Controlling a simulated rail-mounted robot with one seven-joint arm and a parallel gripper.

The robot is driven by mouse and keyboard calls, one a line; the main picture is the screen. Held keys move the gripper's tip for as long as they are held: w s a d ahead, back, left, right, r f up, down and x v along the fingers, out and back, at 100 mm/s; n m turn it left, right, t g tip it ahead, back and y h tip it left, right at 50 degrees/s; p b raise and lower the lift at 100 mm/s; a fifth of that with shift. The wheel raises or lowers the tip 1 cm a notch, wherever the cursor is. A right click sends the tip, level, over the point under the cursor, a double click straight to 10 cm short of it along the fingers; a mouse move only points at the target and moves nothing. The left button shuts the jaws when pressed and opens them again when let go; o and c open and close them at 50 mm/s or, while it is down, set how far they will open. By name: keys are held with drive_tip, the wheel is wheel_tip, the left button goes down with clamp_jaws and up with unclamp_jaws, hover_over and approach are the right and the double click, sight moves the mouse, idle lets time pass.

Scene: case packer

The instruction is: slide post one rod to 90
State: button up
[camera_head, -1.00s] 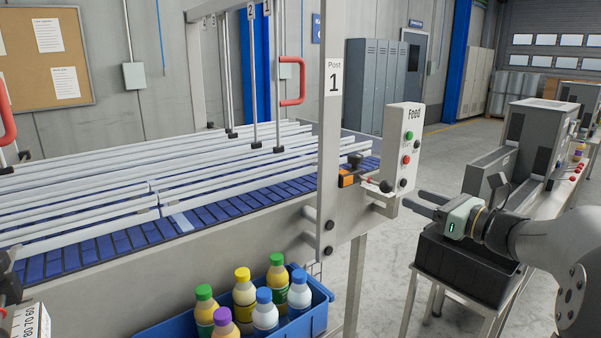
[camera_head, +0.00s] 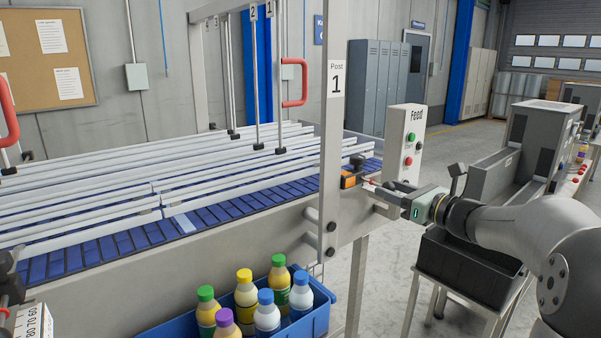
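Post one (camera_head: 334,130) is the upright at the middle, with a "Post 1" sign. At its side a black clamp knob (camera_head: 356,160) and an orange block (camera_head: 348,181) sit on the bracket. The rod (camera_head: 369,182) shows only as a short piece running right from the block, with a bit of red on it. My gripper (camera_head: 378,187) is at the rod's outer end, its fingers pointing left. The fingers overlap the rod's end and hide its knob. I cannot tell whether they are closed on it. No scale reading is legible at post one.
A blue crate (camera_head: 318,318) of bottles is below the conveyor (camera_head: 215,215). A scale marked 80 70 60 (camera_head: 33,324) shows at lower left. A black bin (camera_head: 460,270) is below my arm.

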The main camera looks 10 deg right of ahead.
drive_tip(key=c, duration=0.7)
drive_tip(key=shift+o, duration=0.2)
drive_tip(key=shift+v, duration=2)
drive_tip(key=o, duration=0.8)
drive_tip(key=shift+c, duration=0.2)
drive_tip(key=p+v, duration=0.1)
drive_tip(key=v, duration=0.6)
drive_tip(key=shift+a, duration=0.15)
